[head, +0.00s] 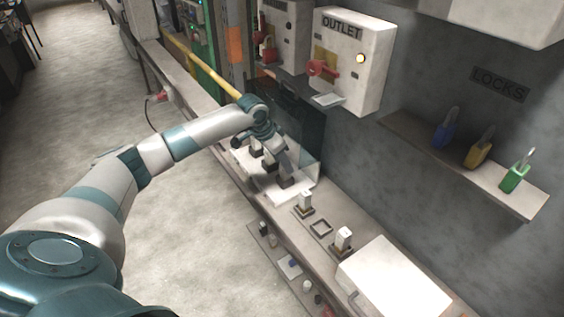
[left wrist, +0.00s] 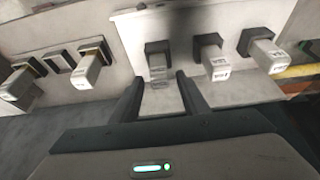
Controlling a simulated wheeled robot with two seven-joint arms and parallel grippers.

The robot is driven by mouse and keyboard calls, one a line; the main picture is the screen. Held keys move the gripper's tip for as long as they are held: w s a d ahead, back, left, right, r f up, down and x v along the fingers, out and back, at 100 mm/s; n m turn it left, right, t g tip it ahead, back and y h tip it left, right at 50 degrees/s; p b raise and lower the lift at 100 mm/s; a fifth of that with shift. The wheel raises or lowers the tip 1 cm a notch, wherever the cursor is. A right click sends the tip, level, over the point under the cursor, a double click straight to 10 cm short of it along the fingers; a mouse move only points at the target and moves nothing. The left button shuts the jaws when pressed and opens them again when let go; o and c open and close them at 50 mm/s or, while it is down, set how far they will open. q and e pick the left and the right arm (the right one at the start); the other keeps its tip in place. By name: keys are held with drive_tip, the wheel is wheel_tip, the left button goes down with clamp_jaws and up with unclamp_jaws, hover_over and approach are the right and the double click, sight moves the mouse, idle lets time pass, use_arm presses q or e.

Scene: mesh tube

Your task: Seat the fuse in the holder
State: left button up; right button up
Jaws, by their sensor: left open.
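The left gripper (head: 284,172) is over the white fuse panel (head: 262,184) in the head view. In the left wrist view its two fingers (left wrist: 158,77) are apart. Between and just beyond their tips, a fuse (left wrist: 158,74), greyish in shadow, stands at the black holder (left wrist: 157,47). I cannot tell whether it is fully seated or whether a finger touches it. Two more black holders beside it carry white fuses (left wrist: 215,66) (left wrist: 268,56). In the head view the arm partly hides the panel.
A rack on the bench has an empty socket (head: 320,227) between two white fuses (head: 305,201) (head: 343,238). A white box (head: 395,280) stands at the bench's near end. The OUTLET box (head: 352,60) and a shelf of padlocks (head: 465,165) are on the wall.

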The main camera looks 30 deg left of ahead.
use_arm(q)
drive_tip(key=b+v, duration=0.2)
drive_tip(key=v, duration=1)
idle(0.5)
drive_tip(key=shift+f, duration=0.1)
